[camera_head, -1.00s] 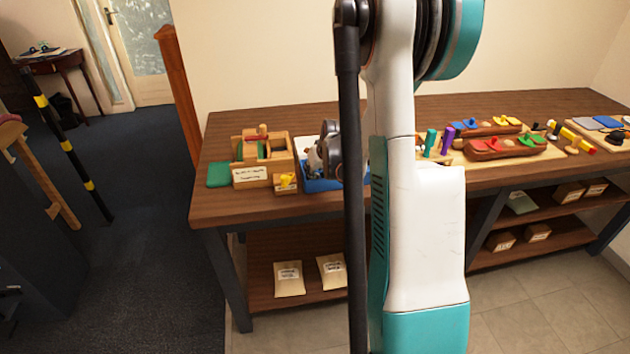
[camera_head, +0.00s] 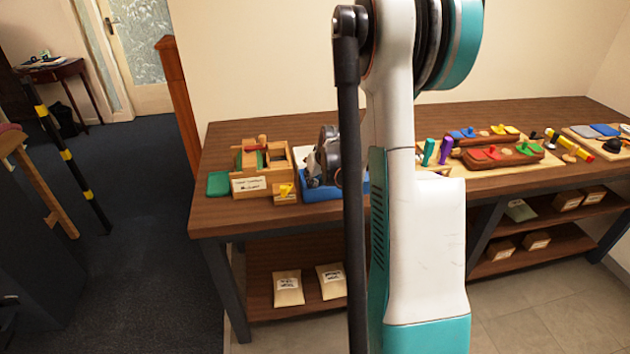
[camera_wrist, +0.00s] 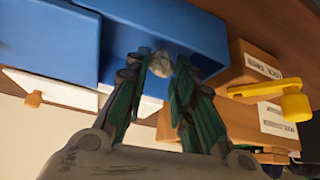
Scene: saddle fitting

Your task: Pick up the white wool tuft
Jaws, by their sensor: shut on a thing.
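The wool tuft (camera_wrist: 160,64), a small pale greyish-white clump, sits between my fingertips in the wrist view. My gripper (camera_wrist: 160,72) is shut on it, close to the blue tray (camera_wrist: 190,32). I cannot tell whether the tuft still touches the tray. In the head view the blue tray (camera_head: 318,193) stands on the bench, and my wrist is over it. My arm hides much of the tray there, and the fingertips and the tuft cannot be made out.
A wooden box (camera_head: 262,178) with a label stands left of the tray on the bench (camera_head: 225,217). A small block with a yellow knob (camera_head: 286,190) is in front, close to the tray.

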